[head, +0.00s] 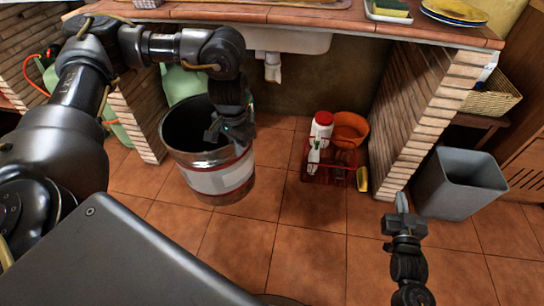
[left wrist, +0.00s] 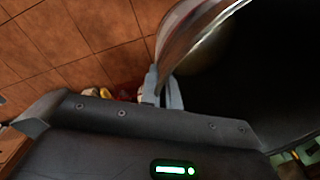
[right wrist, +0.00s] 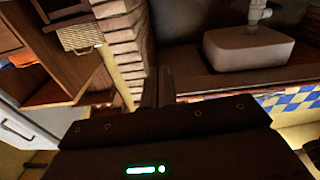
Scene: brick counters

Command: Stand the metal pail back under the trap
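The metal pail (head: 215,180), with a pale band around it, is on the tiled floor left of the trap; whether it touches the floor is hard to tell. The white trap (head: 272,68) hangs under the sink (head: 290,42). My left gripper (head: 238,140) is at the pail's right-hand rim; in the left wrist view its fingers (left wrist: 163,90) are closed with the pail's rim (left wrist: 190,30) between them. The pail's dark inside fills that view's right. My right gripper (head: 402,205) is empty, fingers together, over the floor at right.
A red crate (head: 325,178) with a white bottle (head: 320,130) and an orange bowl (head: 350,130) stands right of the trap. A grey bin (head: 460,183) stands right of the brick pier (head: 430,110). Floor below the trap is clear.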

